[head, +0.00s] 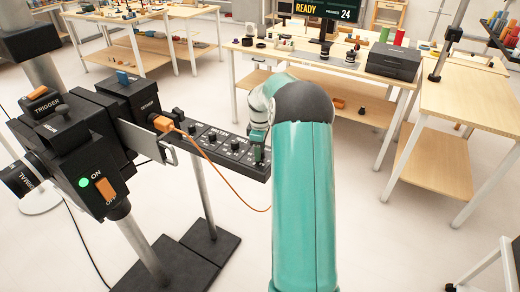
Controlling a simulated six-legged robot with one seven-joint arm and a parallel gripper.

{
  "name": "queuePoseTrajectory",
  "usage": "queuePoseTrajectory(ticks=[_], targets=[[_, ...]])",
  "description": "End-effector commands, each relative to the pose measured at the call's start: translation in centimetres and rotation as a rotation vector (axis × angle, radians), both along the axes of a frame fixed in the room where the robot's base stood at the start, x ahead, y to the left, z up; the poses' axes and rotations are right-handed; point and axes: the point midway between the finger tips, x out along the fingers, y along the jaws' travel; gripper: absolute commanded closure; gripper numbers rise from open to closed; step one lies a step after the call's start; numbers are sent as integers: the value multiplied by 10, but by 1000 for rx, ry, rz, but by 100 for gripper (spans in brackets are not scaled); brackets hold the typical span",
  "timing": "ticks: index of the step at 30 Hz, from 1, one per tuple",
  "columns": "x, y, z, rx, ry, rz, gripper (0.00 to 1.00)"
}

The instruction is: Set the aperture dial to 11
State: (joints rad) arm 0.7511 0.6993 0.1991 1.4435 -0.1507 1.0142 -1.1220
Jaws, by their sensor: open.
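A dark control panel (222,158) stands on a post left of my arm, with a row of small black knobs along its top. Knobs show at the left (192,129), the middle (212,137) and the right (235,145). The lettering and scales are too small to read, so I cannot tell which knob is the aperture dial or where it points. My gripper (259,152) is open, above the panel's right end. The fingertips are small and partly hidden by my wrist, and I cannot tell whether they touch a knob.
A black camera-like rig (75,150) with TRIGGER and ON/OFF labels and a lit green lamp stands at the left. An orange cable (222,171) plugs in beside the panel and hangs below it. Wooden tables (455,105) with props stand behind. The floor at right front is mostly clear.

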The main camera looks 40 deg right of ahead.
Motion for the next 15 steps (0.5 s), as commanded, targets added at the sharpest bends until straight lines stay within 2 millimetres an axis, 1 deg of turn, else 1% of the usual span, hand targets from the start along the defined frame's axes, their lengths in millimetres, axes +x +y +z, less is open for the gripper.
queuePoseTrajectory(ticks=[6,11,12,13,15], targets=[[0,0,0,-1,-1,0,49],[0,0,0,0,0,0,81],[0,0,0,0,0,0,89],[0,0,0,0,0,0,94],[0,0,0,0,0,0,94]])
